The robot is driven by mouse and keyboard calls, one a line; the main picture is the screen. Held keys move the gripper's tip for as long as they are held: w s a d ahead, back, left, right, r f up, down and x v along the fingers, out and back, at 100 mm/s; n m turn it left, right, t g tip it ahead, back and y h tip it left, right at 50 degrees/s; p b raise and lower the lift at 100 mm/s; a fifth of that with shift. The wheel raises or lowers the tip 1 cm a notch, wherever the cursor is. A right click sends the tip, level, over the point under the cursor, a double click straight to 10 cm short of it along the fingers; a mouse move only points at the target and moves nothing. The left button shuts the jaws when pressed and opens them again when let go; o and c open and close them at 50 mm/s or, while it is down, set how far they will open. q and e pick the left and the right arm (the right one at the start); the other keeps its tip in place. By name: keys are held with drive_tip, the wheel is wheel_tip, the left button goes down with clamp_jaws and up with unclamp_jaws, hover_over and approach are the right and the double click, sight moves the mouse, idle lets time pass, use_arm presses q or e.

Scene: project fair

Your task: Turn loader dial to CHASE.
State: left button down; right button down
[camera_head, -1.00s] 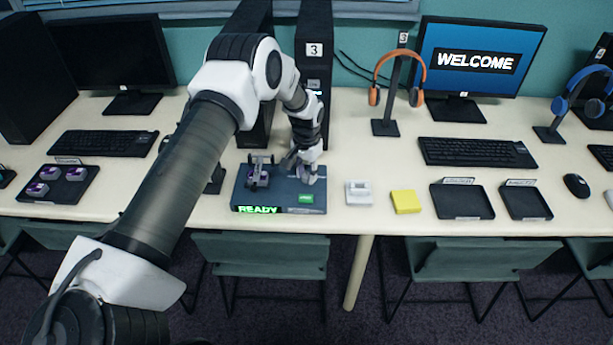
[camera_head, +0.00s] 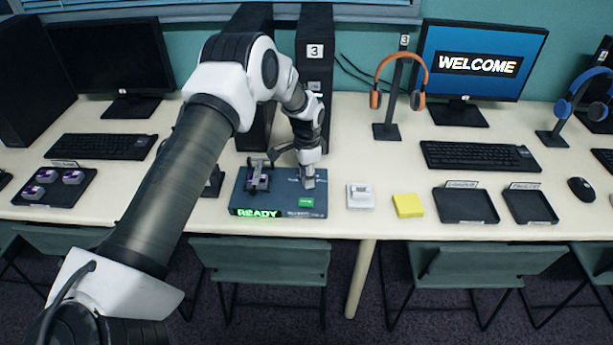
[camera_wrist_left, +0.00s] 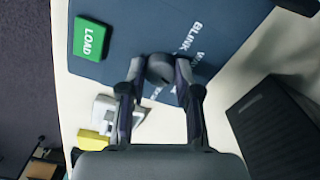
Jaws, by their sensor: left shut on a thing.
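The loader (camera_head: 275,211) is a dark blue box on the table with a lit green READY display at its front and a green LOAD button (camera_head: 306,202); the button also shows in the left wrist view (camera_wrist_left: 89,40). A small wheeled car (camera_head: 258,177) sits on the loader's left part. My left gripper (camera_head: 307,182) points down over the loader's right part. In the left wrist view its fingers are shut on the dark round dial (camera_wrist_left: 160,69). The words BLINK and part of another label show beside the dial; the word CHASE is not readable. My right gripper is not in view.
A white device (camera_head: 360,196) and a yellow pad (camera_head: 407,205) lie right of the loader. Two dark trays (camera_head: 465,221) are further right. A tray of purple-and-white pieces (camera_head: 54,203) lies left. A black tower marked 3 (camera_head: 314,75) stands behind the gripper.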

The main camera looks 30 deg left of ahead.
use_arm(q)
drive_tip(key=shift+s+f, duration=0.2)
drive_tip(key=shift+f, duration=0.05)
drive_tip(key=c, duration=0.9)
unclamp_jaws()
drive_tip(key=shift+d, duration=0.1)
drive_tip(key=shift+o, duration=0.5)
drive_tip(key=shift+w, duration=0.25)
wheel_tip(320, 180, up, 12)
